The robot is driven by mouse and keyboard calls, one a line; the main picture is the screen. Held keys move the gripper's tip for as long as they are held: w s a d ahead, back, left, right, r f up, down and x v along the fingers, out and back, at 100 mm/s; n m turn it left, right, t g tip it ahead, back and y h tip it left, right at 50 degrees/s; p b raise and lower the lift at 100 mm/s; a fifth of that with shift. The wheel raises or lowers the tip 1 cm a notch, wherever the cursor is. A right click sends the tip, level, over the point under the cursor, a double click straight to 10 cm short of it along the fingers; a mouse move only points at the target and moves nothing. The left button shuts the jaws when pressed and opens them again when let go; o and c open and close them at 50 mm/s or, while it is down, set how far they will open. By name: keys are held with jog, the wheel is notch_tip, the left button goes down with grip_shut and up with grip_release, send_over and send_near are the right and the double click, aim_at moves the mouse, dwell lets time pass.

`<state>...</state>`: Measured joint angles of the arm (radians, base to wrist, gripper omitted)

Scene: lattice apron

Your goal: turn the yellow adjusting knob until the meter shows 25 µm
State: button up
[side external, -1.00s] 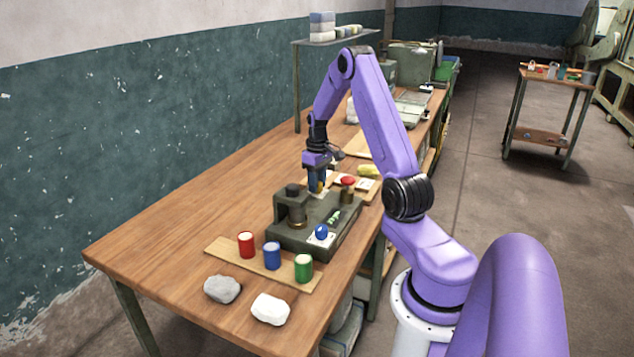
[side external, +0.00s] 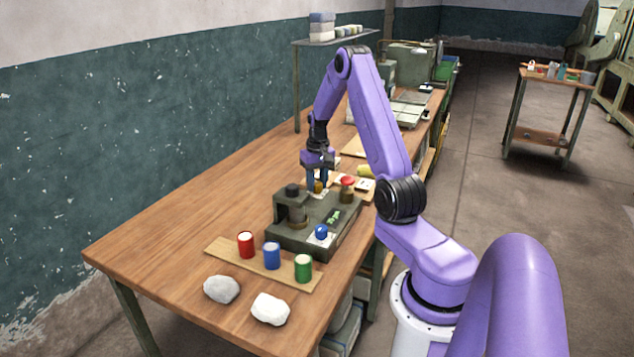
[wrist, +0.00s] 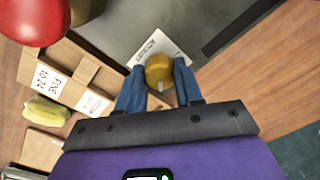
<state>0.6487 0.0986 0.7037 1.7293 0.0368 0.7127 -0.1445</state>
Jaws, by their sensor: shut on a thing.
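The yellow adjusting knob (wrist: 159,70) sits on the dark green machine (side external: 283,238), on a white label plate (wrist: 165,45). In the wrist view my gripper (wrist: 158,82) has its blue fingers on both sides of the knob, shut on it. A pale mark shows on the knob's near side. In the side view my gripper (side external: 317,184) points down at the machine's far end, and the knob is mostly hidden between the fingers. The meter (side external: 334,216) is a small display with green digits on the machine's top; its reading is too small to make out surely.
A red knob (side external: 347,181) stands close to the right of my gripper, and a blue knob (side external: 321,232) sits at the machine's near end. Red (side external: 246,245), blue (side external: 272,256) and green (side external: 303,268) cylinders stand on a wooden board in front. The table's left side is clear.

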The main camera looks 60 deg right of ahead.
aim_at(318, 182)
jog(key=shift+r, duration=0.1)
jog(key=o, duration=1)
jog(key=shift+o, duration=0.2)
notch_tip(318, 182, up, 17)
jog(key=shift+s+d+r, duration=0.15)
jog(key=shift+d+r, duration=0.05)
